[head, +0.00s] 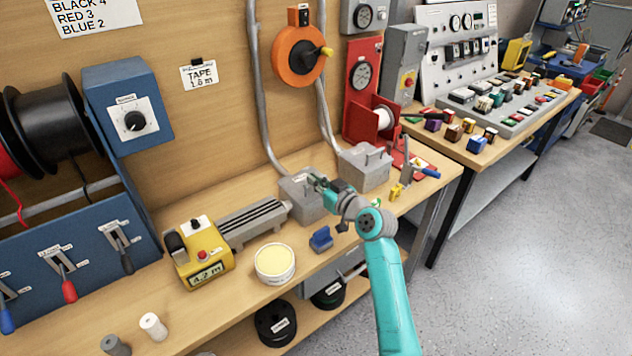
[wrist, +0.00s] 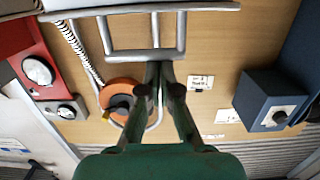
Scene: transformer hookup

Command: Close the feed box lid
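Two grey boxes stand on the bench at the lower ends of the conduits in the head view: a left one (head: 302,199) and a right one (head: 364,168). Which is the feed box, I cannot tell for sure. My gripper (head: 317,182) is at the upper right of the left box and hides part of it. Whether it touches the box is unclear. In the wrist view my gripper (wrist: 159,66) has its fingers drawn together at the tips, at a grey frame-like edge (wrist: 120,54). Nothing is clearly held. The lid's position is hard to make out.
A yellow meter (head: 199,257), a white tub (head: 275,264) and a blue clip-like part (head: 321,239) lie in front on the bench. An orange reel (head: 299,55) hangs on the wall, and a red spool stand (head: 366,120) stands behind the right box.

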